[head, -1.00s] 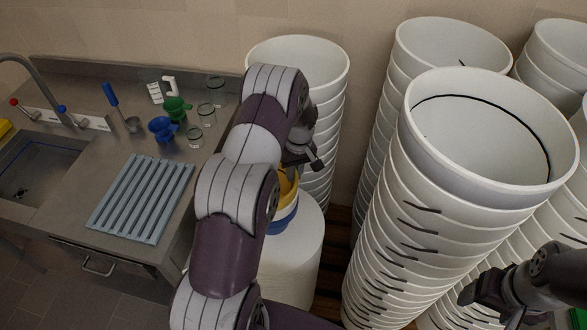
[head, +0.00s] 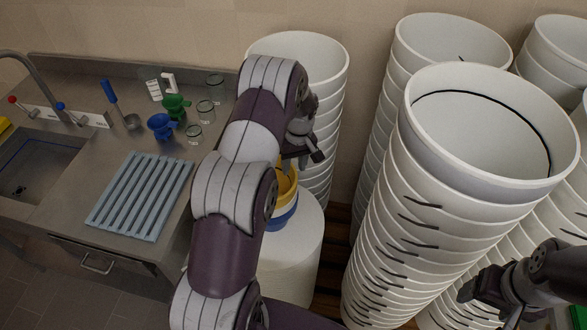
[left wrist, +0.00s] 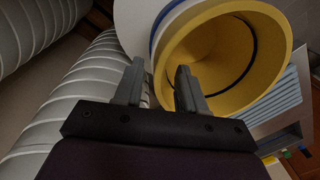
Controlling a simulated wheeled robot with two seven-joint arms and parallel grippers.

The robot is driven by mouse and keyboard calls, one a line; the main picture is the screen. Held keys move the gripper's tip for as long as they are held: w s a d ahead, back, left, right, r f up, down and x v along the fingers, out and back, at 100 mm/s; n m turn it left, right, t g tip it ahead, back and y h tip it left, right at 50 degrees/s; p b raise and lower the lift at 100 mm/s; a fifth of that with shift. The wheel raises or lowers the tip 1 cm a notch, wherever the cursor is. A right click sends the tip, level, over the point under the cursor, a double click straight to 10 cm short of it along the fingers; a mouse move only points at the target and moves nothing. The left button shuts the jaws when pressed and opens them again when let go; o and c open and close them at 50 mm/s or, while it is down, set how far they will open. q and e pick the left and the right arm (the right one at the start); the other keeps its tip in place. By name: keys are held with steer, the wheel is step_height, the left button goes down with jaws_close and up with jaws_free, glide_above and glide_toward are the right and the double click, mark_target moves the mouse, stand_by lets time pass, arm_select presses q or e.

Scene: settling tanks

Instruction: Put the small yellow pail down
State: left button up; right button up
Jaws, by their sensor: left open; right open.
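The small yellow pail (head: 287,188) stands at the top of a stack with blue and white below it, on a white round top (head: 300,250). My arm partly hides it in the head view. In the left wrist view the yellow pail (left wrist: 262,50) shows its open mouth and dark handle line. My left gripper (head: 318,155) is open and empty, just above the pail's rim. In the left wrist view, the left gripper (left wrist: 158,70) has one finger over the mouth and the other outside the rim. My right gripper (head: 467,292) is open and empty at lower right.
Tall stacks of white buckets (head: 490,130) crowd the right and another stack (head: 325,75) stands behind my left gripper. A steel counter (head: 95,130) at left holds a blue rack (head: 140,195), funnels (head: 162,127) and glass jars (head: 205,108).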

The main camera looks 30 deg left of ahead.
arm_select(q)
step_height(320, 180, up, 11)
steer(key=d+p, duration=0.1)
steer(key=s+d+r+m+t, duration=0.1)
steer(key=s+d+r+m, duration=0.2)
steer(key=s+d+m, duration=0.5)
steer(key=s+d+m+t, duration=0.1)
steer(key=s+d+m, duration=0.3)
steer(key=s, duration=0.9)
step_height(320, 180, down, 14)
steer(key=n+b, duration=0.1)
steer(key=b, duration=1.2)
steer(key=shift+w+d+n+h+b, duration=0.25)
steer(key=shift+w+n+h+b, duration=0.05)
steer(key=shift+w+b, duration=0.1)
arm_select(e)
step_height(320, 180, down, 14)
